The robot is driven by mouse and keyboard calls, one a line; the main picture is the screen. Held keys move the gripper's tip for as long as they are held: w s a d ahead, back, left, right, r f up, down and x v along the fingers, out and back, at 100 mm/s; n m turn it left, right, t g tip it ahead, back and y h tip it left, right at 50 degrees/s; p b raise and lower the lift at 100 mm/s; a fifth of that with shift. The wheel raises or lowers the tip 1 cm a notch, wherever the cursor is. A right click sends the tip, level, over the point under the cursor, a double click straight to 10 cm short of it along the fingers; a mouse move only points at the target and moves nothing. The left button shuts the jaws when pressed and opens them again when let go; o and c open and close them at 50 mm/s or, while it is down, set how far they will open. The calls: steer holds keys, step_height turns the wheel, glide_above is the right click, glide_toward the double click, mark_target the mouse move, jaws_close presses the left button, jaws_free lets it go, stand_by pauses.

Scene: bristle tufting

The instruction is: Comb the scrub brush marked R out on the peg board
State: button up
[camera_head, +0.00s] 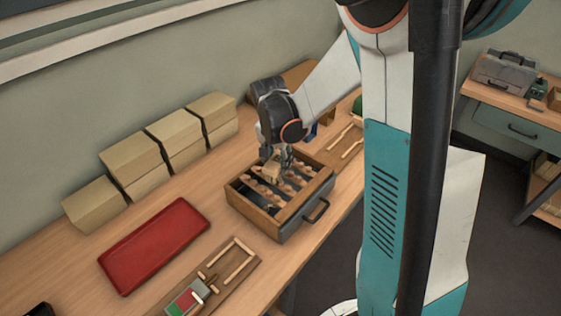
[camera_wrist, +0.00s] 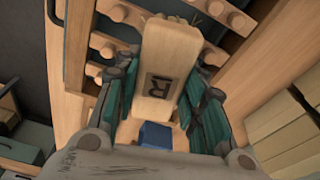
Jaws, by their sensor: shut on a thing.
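The scrub brush marked R (camera_wrist: 160,75) is a pale wooden block with a dark framed R on its face. My gripper (camera_wrist: 155,90) is shut on it, with teal finger pads on both sides. In the head view my gripper (camera_head: 275,160) points down over the peg board (camera_head: 250,211), a wooden frame with a dark handle and rows of round wooden pegs. The brush (camera_head: 272,172) shows there just above or among the pegs. In the wrist view, pegs (camera_wrist: 103,43) lie beside the brush's far end. A few bristles show at that end; whether they touch the pegs I cannot tell.
A red tray (camera_head: 155,245) lies to the left. Tan boxes (camera_head: 130,155) stand along the wall. A wooden board with a red and green piece (camera_head: 188,298) lies in front, another wooden board (camera_head: 345,145) beyond the peg board. A side table (camera_head: 515,85) stands at right.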

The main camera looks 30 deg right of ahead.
steer(key=shift+s, duration=0.2)
steer(key=shift+s+d+f+b, duration=0.1)
steer(key=shift+s+d, duration=0.15)
steer(key=shift+s, duration=0.35)
steer(key=shift+s+d+f+b, duration=0.15)
steer(key=shift+s+d, duration=0.15)
steer(key=shift+s, duration=0.35)
steer(key=shift+s+d+r+b, duration=0.1)
steer(key=shift+s+d, duration=0.15)
steer(key=shift+s, duration=0.35)
steer(key=shift+w+a, duration=0.25)
steer(key=shift+w, duration=0.45)
steer(key=shift+w+a, duration=0.3)
steer(key=shift+w, duration=0.35)
steer(key=shift+w+a, duration=0.25)
steer(key=shift+w, duration=0.45)
steer(key=w+a+r+p, duration=0.1)
steer(key=w+r+p, duration=0.2)
steer(key=r, duration=0.3)
steer(key=shift+w+a, duration=0.2)
